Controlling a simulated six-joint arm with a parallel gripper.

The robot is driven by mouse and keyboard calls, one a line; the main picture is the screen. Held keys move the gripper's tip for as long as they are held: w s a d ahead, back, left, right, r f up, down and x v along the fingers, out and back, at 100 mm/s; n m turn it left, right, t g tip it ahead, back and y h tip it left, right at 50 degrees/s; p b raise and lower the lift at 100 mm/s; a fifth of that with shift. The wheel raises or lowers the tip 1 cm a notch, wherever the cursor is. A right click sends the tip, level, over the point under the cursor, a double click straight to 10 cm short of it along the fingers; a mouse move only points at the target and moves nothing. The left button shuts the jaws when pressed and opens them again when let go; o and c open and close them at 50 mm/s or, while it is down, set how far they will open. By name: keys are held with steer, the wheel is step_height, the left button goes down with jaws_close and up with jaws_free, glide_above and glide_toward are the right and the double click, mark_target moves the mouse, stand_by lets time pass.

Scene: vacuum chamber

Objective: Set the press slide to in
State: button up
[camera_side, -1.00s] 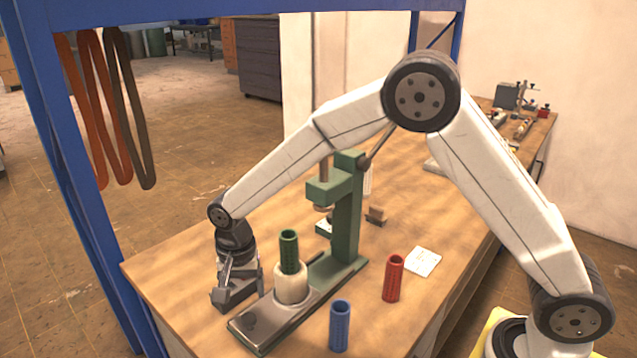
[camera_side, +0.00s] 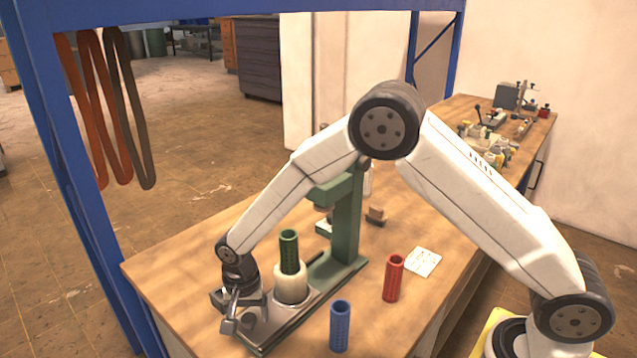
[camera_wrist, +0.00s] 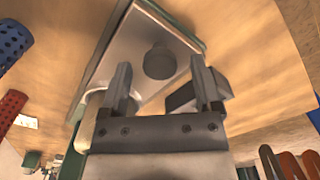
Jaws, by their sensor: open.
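The green press (camera_side: 346,225) stands on the workbench, with a flat metal slide plate (camera_side: 298,308) running toward the front left. A white round holder (camera_side: 291,282) on the plate carries an upright green perforated sleeve (camera_side: 289,252). My gripper (camera_side: 236,308) is open and empty over the plate's front end. In the wrist view, a dark round knob (camera_wrist: 159,62) on the plate (camera_wrist: 128,60) appears between and beyond my two open fingers (camera_wrist: 160,78). I cannot tell whether the fingers are level with the knob. The side view largely hides the knob behind my gripper.
A blue perforated sleeve (camera_side: 340,326) and a red one (camera_side: 393,278) stand right of the plate. A white card (camera_side: 423,262) and a small brown block (camera_side: 376,216) lie behind. A blue frame post (camera_side: 75,190) rises at the left bench edge.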

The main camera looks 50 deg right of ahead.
steer(key=shift+f, duration=0.15)
steer(key=shift+c, duration=0.2)
jaws_close()
stand_by(1.2)
